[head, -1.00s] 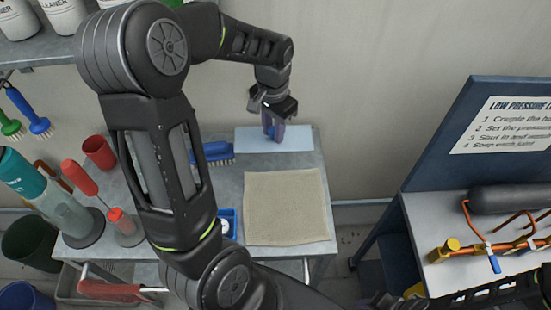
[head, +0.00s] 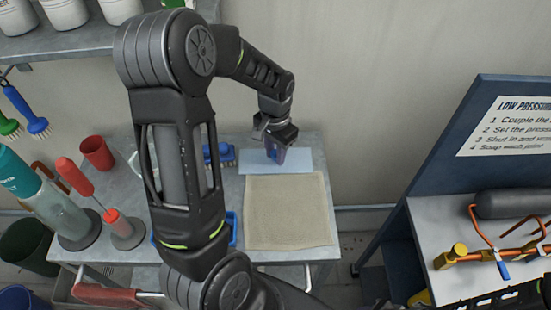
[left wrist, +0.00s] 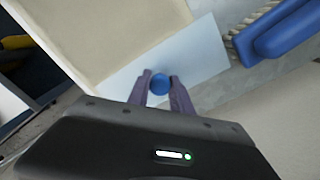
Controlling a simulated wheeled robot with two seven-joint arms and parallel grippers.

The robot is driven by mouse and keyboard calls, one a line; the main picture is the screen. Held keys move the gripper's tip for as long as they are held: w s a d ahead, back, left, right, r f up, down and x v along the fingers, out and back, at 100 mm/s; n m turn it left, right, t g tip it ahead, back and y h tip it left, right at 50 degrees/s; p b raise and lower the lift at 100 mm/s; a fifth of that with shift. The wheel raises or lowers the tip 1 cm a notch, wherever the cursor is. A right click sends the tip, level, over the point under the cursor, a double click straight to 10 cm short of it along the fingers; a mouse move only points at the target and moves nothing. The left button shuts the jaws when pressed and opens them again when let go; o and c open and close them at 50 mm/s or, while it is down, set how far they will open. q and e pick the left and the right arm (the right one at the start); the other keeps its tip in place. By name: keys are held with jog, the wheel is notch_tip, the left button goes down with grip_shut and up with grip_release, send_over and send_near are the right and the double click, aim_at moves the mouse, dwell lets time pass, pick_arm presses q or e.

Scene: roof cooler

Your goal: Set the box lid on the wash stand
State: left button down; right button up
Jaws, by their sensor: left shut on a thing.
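The box lid (head: 305,160) is a thin, pale blue rectangular plate at the back of the grey metal wash stand (head: 228,185). In the left wrist view the lid (left wrist: 200,52) has a round blue knob (left wrist: 159,86). My left gripper (head: 276,157) is shut on this knob, with its purple fingers on either side; the fingertips also show in the left wrist view (left wrist: 160,77). The lid lies level along the back edge of a beige cloth. I cannot tell whether it rests on the stand or hovers just above. My right gripper is out of view.
The beige cloth (head: 288,212) covers the stand's right part. A blue brush (head: 228,154) lies close left of the lid. A red cup (head: 97,153) and bottles (head: 70,215) stand at the left. A blue board (head: 450,160) rises at the right; the wall is behind.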

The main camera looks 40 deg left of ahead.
pick_arm(q)
jog(key=shift+f, duration=0.6)
jog(key=shift+r, duration=0.15)
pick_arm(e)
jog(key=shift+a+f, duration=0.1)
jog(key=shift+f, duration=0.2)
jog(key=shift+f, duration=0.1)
pick_arm(q)
jog(key=c, duration=1.6)
grip_release()
jog(key=shift+f, duration=0.25)
jog(key=o, duration=0.5)
jog(key=shift+c, duration=0.2)
jog(key=shift+r, duration=0.1)
